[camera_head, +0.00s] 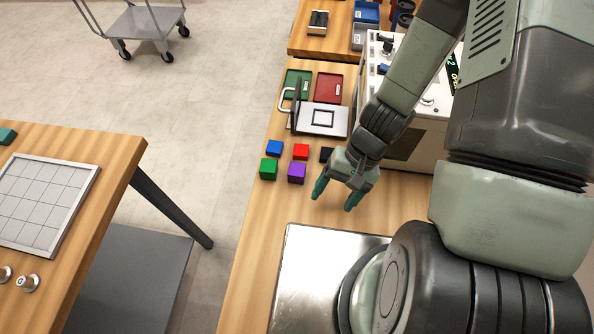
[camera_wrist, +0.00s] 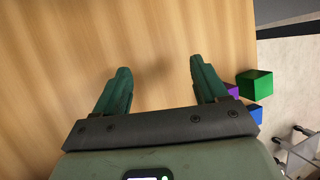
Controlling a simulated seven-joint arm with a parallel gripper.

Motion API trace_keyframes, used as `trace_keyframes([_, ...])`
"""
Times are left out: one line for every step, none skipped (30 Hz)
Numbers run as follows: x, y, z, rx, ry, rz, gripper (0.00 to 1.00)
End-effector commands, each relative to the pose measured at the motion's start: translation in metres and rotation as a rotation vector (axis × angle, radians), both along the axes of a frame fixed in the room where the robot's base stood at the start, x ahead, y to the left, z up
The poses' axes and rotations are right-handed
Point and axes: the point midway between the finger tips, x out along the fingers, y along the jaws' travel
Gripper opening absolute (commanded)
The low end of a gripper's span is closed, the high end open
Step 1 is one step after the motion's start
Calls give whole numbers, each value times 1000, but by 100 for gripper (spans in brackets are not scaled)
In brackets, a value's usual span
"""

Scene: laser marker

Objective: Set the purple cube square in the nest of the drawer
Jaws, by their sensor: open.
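The purple cube (camera_head: 296,172) stands on the wooden table, between the green cube and my gripper, in the head view. In the wrist view only a sliver of the purple cube (camera_wrist: 232,91) shows behind a finger. My gripper (camera_head: 334,197) is open and empty, to the right of the purple cube and apart from it. Its two green fingers (camera_wrist: 156,84) point at bare wood in the wrist view. The drawer (camera_head: 322,119) is a light tray with a dark square outline, the nest, and a handle at its left. No cube is seen in the nest.
Around the purple cube stand a green cube (camera_head: 268,169), a blue cube (camera_head: 274,148), a red cube (camera_head: 301,151) and a partly hidden black cube (camera_head: 326,155). Green (camera_head: 297,84) and red (camera_head: 329,87) trays lie behind the drawer. A white machine (camera_head: 427,134) stands at right.

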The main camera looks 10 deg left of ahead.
Motion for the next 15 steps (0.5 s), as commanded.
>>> trace_keyframes([7, 6, 6, -8, -76, 171, 72])
trace_keyframes([12, 9, 10, -7, -121, 275, 72])
trace_keyframes([20, 14, 15, -4, -179, 420, 72])
trace_keyframes([26, 20, 20, 2, -222, 533, 72])
trace_keyframes([32, 26, 25, 6, -263, 644, 72])
trace_keyframes([40, 35, 32, 14, -312, 791, 72])
trace_keyframes([45, 41, 37, 20, -346, 895, 72])
trace_keyframes([49, 49, 43, 25, -379, 993, 72])
trace_keyframes([55, 57, 50, 30, -416, 1111, 72])
trace_keyframes([58, 64, 54, 35, -440, 1192, 72])
trace_keyframes([61, 70, 59, 38, -463, 1264, 72])
trace_keyframes([64, 77, 64, 42, -485, 1346, 72])
trace_keyframes([66, 82, 67, 44, -501, 1398, 72])
trace_keyframes([67, 86, 70, 46, -513, 1440, 72])
trace_keyframes([69, 90, 73, 48, -525, 1487, 72])
